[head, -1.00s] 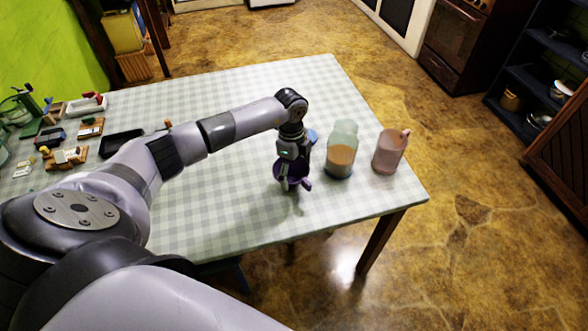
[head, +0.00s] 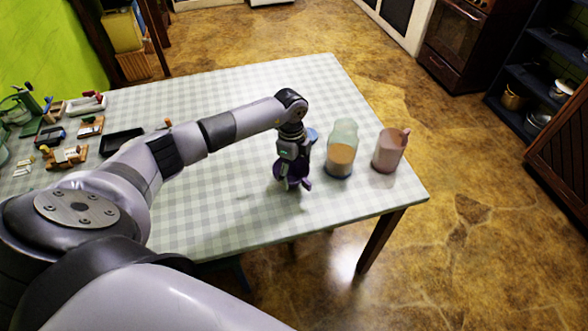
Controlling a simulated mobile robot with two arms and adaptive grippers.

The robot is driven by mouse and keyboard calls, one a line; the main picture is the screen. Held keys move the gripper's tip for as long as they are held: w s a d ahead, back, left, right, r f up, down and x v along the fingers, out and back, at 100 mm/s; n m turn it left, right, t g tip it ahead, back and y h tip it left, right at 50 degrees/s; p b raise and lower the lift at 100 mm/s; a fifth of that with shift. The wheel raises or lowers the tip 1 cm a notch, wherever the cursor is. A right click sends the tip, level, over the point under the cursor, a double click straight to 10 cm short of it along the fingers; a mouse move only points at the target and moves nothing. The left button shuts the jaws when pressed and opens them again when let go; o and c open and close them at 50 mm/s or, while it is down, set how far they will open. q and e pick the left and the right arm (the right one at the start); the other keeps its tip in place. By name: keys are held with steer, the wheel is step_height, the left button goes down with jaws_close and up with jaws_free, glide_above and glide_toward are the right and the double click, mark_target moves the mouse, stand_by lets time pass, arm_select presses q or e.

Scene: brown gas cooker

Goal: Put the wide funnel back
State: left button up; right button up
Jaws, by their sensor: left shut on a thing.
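The wide funnel (head: 282,169) is purple and shows low at my left gripper (head: 291,174), near the right part of the checked table. My left gripper points down and is shut on the funnel. The gripper hides part of the funnel, and I cannot tell whether the funnel touches the tablecloth. My right gripper is not in view.
A glass jar (head: 341,153) with tan contents stands just right of the gripper. A pink jug (head: 389,151) stands further right, near the table's (head: 236,225) right edge. A small blue thing (head: 312,135) is partly hidden behind the gripper. A black tray (head: 122,141) and several small items lie at the left.

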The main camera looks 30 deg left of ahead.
arm_select(q)
steer(key=shift+f+b, duration=0.35)
steer(key=shift+f, duration=0.3)
steer(key=o, duration=1.1)
steer(key=r, duration=0.8)
steer(key=a+r, duration=0.1)
steer(key=r, duration=0.3)
steer(key=shift+w, duration=0.2)
steer(key=shift+d, duration=0.1)
